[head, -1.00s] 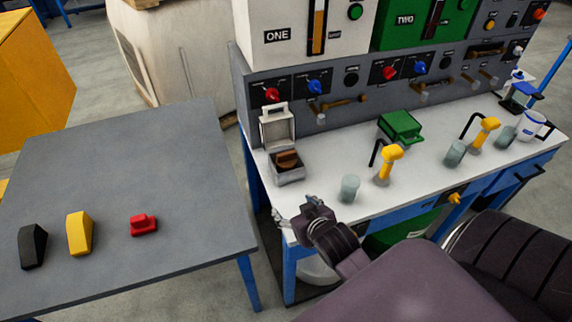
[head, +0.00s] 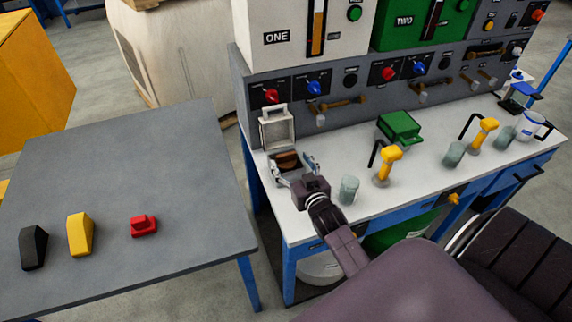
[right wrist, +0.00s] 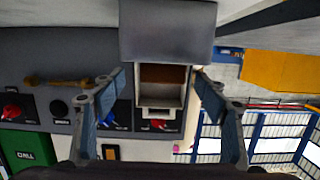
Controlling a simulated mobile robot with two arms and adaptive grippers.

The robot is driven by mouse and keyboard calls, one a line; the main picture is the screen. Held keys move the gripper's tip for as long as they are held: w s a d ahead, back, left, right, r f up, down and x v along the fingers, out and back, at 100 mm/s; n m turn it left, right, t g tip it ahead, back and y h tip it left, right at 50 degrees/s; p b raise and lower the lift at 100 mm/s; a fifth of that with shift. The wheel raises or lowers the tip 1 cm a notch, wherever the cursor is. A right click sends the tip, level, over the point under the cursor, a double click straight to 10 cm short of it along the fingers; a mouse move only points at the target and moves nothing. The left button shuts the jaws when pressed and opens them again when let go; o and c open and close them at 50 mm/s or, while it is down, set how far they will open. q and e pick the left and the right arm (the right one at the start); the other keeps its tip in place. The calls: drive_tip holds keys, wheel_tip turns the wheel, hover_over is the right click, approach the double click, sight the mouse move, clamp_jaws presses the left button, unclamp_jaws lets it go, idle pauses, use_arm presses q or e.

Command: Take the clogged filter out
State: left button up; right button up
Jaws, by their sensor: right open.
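The clogged filter appears to be the brown block (head: 287,160) inside a small grey housing on the white bench. The housing's lid (head: 277,128) is raised and open. My right gripper (head: 294,172) is at the front of the housing, with its fingers spread to either side and nothing held. In the right wrist view the brown block (right wrist: 163,74) lies between the two open fingers, beyond the grey housing wall (right wrist: 167,30). My gripper partly hides the housing in the head view. My left gripper is not in view.
A glass cup (head: 348,189) and a yellow-topped lever (head: 386,165) stand right of my right gripper. A green box (head: 400,127) is farther back. The grey table (head: 120,160) at left holds black, yellow and red pieces, with free room behind them.

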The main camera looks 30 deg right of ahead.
sight(287, 157)
drive_tip(key=shift+a+x, duration=0.2)
drive_tip(key=shift+x, duration=1.75)
drive_tip(key=c, duration=1.2)
drive_tip(key=shift+r, duration=0.1)
drive_tip(key=shift+c, duration=0.4)
drive_tip(key=shift+r, duration=0.1)
